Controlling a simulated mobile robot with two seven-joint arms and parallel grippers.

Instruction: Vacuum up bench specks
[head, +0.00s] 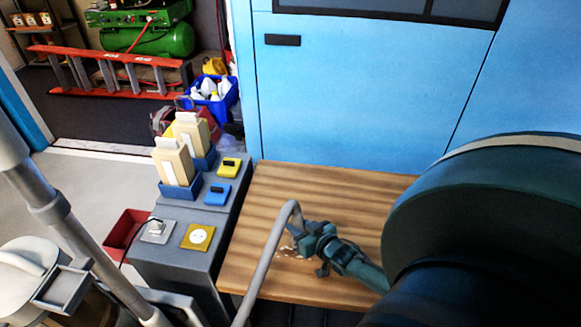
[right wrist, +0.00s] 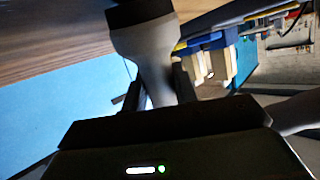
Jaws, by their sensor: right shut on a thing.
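The wooden bench top (head: 262,215) lies below the blue wall. Pale specks (head: 291,251) are scattered on it, just left of my right gripper (head: 314,236). The right gripper is shut on the grey vacuum nozzle (right wrist: 148,58), whose dark brush end (right wrist: 140,30) shows close to the wood in the right wrist view. A grey hose (head: 262,270) arches from the gripper toward the bottom edge of the head view. The jaws and hose partly hide the nozzle in the head view; I cannot tell whether the brush touches the wood. My left gripper is not seen.
A grey cabinet (head: 180,270) adjoins the bench on the left, bearing blue holders with tan boxes (head: 173,162), yellow and blue blocks, and socket plates (head: 197,237). A red bin (head: 124,232) stands left of it. A light canister (head: 30,268) is at lower left. The bench's back left is clear.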

